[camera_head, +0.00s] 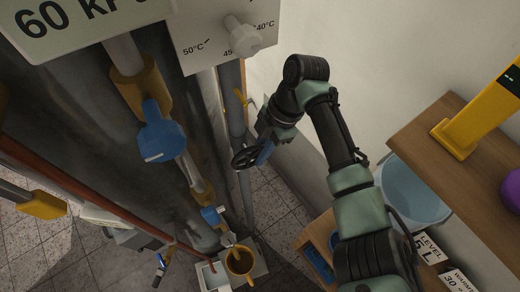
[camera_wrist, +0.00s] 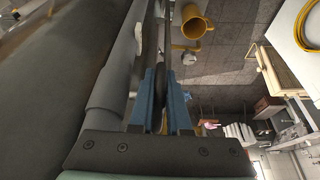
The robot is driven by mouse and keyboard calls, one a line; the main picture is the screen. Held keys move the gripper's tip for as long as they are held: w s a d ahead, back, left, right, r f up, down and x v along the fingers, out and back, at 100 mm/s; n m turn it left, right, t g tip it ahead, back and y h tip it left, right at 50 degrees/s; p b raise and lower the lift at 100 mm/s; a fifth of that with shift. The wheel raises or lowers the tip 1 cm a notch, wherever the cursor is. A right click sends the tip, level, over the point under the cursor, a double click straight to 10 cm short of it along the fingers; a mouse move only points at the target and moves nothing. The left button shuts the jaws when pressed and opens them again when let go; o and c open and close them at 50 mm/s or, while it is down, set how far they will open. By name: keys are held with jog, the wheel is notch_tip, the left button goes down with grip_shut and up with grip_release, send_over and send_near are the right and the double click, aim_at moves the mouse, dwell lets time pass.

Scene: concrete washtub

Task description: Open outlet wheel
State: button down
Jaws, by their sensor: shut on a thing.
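A black spoked hand wheel (camera_head: 245,158), the only wheel I see, is beside the grey vertical pipe (camera_head: 236,110) in the head view. My gripper (camera_head: 263,153) reaches it from the right, its blue fingers at the wheel's near rim. In the wrist view, the two blue fingers of my gripper (camera_wrist: 166,85) stand on either side of the wheel's dark rim (camera_wrist: 166,55), seen edge-on, and are shut on it. The fingers hide part of the rim. Whether the wheel has turned cannot be told.
A blue valve handle (camera_head: 160,131) is on the tank pipework at left. A yellow mug (camera_head: 239,262) stands below on a grey stand. A wooden shelf (camera_head: 460,145) with a yellow object (camera_head: 480,115) and a light blue basin (camera_head: 410,190) are at right. Pipes crowd my gripper's left side.

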jog(key=shift+r+t+h+p, duration=0.3)
jog(key=shift+h+p, duration=0.1)
jog(key=shift+h, duration=0.1)
jog(key=shift+t+h+p, duration=0.35)
jog(key=shift+t+h, duration=0.05)
jog(key=shift+h, duration=0.5)
jog(key=c, duration=0.9)
grip_release()
jog(key=shift+r, duration=0.1)
jog(key=r, duration=0.4)
jog(key=r+b, duration=0.1)
jog(key=r, duration=0.3)
jog(key=d+r, duration=0.1)
jog(key=r, duration=0.2)
jog(key=shift+w+d+r+b, duration=0.1)
jog(key=shift+w+r+b, duration=0.2)
jog(key=shift+r+b, duration=0.1)
